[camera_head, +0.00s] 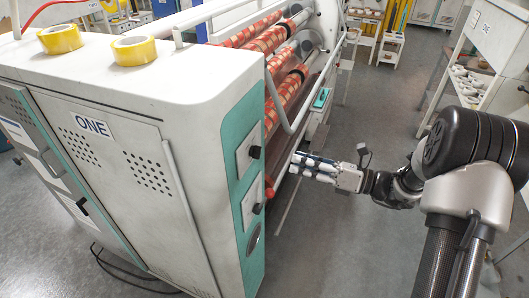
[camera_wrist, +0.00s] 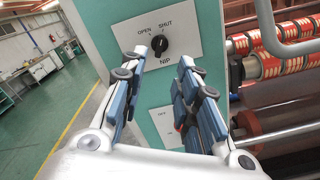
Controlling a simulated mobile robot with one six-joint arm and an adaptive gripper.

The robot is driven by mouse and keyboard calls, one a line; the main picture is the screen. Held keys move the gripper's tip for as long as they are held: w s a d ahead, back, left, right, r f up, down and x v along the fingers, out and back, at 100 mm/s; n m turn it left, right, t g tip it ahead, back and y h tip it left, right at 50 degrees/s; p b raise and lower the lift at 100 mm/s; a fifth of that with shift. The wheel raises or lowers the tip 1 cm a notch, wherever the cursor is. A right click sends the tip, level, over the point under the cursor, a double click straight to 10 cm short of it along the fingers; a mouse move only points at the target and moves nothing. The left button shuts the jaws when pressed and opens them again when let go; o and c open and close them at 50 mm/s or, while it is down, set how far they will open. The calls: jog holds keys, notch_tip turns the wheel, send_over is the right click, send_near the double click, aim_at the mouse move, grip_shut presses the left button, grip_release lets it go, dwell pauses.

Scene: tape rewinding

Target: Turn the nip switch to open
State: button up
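The nip switch (camera_wrist: 159,45) is a black rotary knob on a white plate (camera_wrist: 130,36) marked OPEN at upper left, SHUT at upper right and NIP below. I cannot clearly tell which label the knob points to. My gripper (camera_wrist: 166,66) is open and empty in the wrist view, its two fingers spread below and either side of the knob, not touching it. In the head view my gripper (camera_head: 296,162) is to the right of the machine's teal side panel (camera_head: 228,137), pointing left. Two black knobs show on that panel, the upper one (camera_head: 255,152) and the lower one (camera_head: 257,208).
The white machine cabinet (camera_head: 110,80) bears two yellow tape rolls (camera_head: 60,39) on top. Red patterned rollers (camera_head: 272,40) and a grey rail (camera_head: 275,100) lie behind the panel. A second plate (camera_wrist: 165,127) is below the nip plate. Open floor (camera_head: 330,240) lies to the right.

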aim_at(256, 152)
jog(key=x, duration=1.1)
jog(key=shift+a+b, duration=0.2)
jog(key=shift+b, duration=0.15)
jog(key=shift+c, duration=0.3)
grip_shut()
